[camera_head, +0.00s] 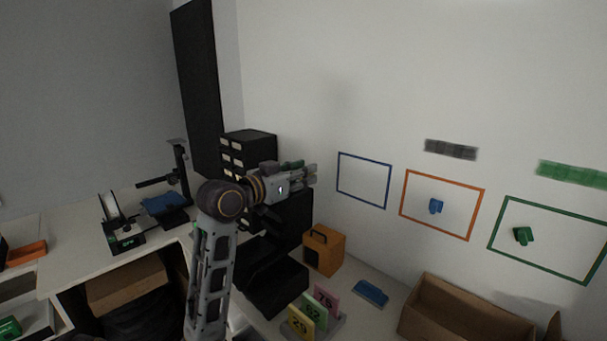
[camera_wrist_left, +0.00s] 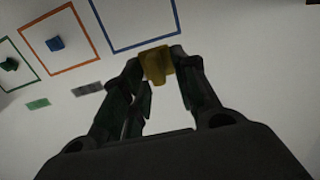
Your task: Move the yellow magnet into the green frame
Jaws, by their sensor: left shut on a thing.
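My left gripper (camera_head: 308,174) is raised before the white wall, to the left of the blue frame. In the left wrist view its fingers (camera_wrist_left: 158,75) are shut on the yellow magnet (camera_wrist_left: 157,62), a small block at the fingertips. I cannot make out the magnet in the head view. The green frame (camera_head: 535,266) is a thin outline on the wall at the far right, with a green magnet (camera_head: 523,235) inside it. In the left wrist view the green frame (camera_wrist_left: 24,62) is partly cut off at the left edge. My right gripper is not in view.
The blue frame (camera_head: 364,200) looks empty. The orange frame (camera_head: 437,231) holds a blue magnet (camera_head: 436,206). Below are an open cardboard box (camera_head: 440,315), an orange box (camera_head: 325,250) and number cards (camera_head: 315,308). Black drawers (camera_head: 236,150) stand behind my left arm.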

